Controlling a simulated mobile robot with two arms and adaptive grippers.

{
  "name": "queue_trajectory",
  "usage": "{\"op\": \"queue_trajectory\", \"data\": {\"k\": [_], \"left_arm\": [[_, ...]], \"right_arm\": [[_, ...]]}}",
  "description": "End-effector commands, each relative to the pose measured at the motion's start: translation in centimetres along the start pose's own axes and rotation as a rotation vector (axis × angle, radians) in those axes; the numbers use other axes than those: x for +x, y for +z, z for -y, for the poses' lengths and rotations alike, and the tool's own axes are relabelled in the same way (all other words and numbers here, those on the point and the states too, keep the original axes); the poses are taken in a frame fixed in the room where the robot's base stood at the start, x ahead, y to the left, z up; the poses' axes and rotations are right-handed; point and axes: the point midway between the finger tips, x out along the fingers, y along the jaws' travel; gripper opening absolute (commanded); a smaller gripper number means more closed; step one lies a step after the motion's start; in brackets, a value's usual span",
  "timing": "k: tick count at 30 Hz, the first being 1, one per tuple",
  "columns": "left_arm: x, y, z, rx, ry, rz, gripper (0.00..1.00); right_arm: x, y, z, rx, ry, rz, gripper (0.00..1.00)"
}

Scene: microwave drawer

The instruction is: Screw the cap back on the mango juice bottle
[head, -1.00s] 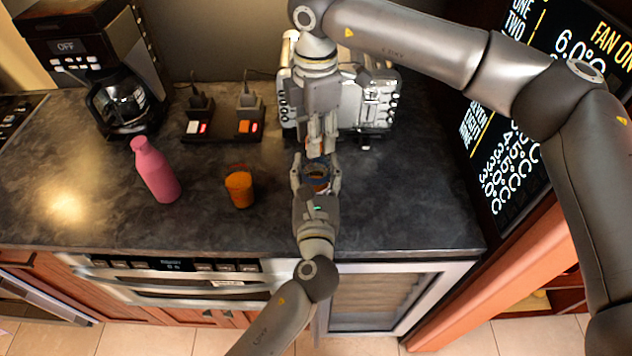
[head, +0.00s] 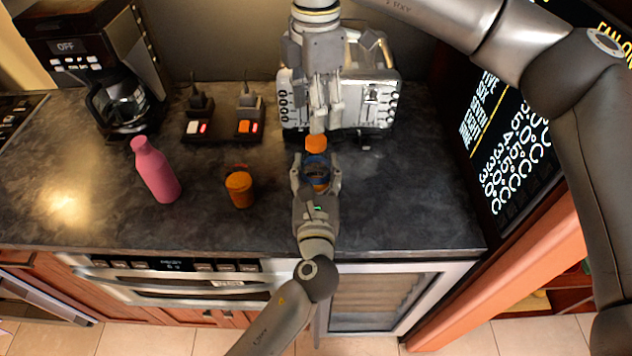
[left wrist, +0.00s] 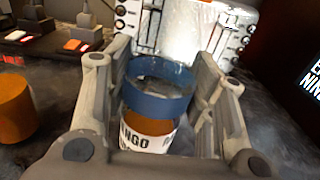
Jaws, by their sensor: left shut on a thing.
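The mango juice bottle (left wrist: 147,130) stands upright between the fingers of my left gripper (head: 315,172), which is shut on it. Its label reads "MANGO", with orange below a wide blue band (left wrist: 158,98). The top inside the band looks hollow and glassy in the left wrist view. A small orange piece, perhaps the cap (head: 316,143), shows just beyond the bottle in the head view. My right gripper (head: 321,126) is above that piece, fingers close together; whether it touches the piece is unclear. The right gripper does not show in the left wrist view.
A silver toaster (head: 365,95) stands behind the grippers. An orange container (head: 240,189) and a pink bottle (head: 155,170) stand to the left. A coffee maker (head: 95,65) and plugged-in sockets (head: 222,127) are farther back. The counter right of the bottle is clear.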

Motion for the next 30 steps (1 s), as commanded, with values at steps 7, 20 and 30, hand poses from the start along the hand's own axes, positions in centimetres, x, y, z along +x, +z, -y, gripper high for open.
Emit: {"op": "queue_trajectory", "data": {"k": [7, 20, 30], "left_arm": [[0.0, -0.1, 0.0, 0.000, 0.000, -0.001, 0.00], [0.0, 0.0, 0.0, 0.000, 0.000, -0.001, 0.00], [0.0, 0.0, 0.0, 0.000, 0.000, 0.000, 0.76]], "right_arm": [[-4.3, 0.0, -0.1, 0.001, 0.001, 0.000, 0.56], [-5.4, 0.0, 0.0, 0.000, -0.001, 0.000, 0.56], [-5.4, 0.0, 0.0, 0.000, -0.001, -0.001, 0.56]]}}
